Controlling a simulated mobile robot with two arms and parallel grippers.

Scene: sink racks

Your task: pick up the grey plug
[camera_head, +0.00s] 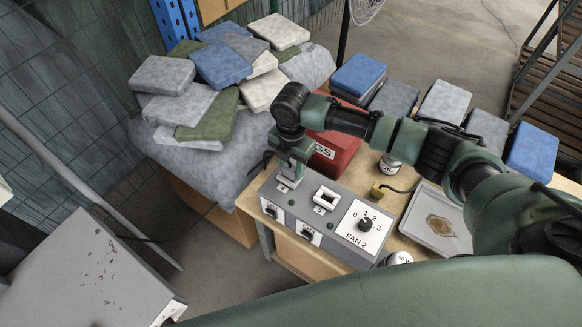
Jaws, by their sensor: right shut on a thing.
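My right gripper (289,178) comes down over the left end of the grey control box (330,215). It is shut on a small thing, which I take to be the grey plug. The jaws hide most of it, and I cannot tell whether it is in the box or just above it. A dark cable runs beside the gripper on its left. A yellowish plug (378,191) with a dark cable lies on the bench behind the box. My left gripper is not in view.
The box has a white-framed socket (326,198) and a FAN 2 dial (365,224). A red case (333,150) stands close behind the gripper. A grey tray (437,222) is at right. Folded cloths (215,65) are piled at back left.

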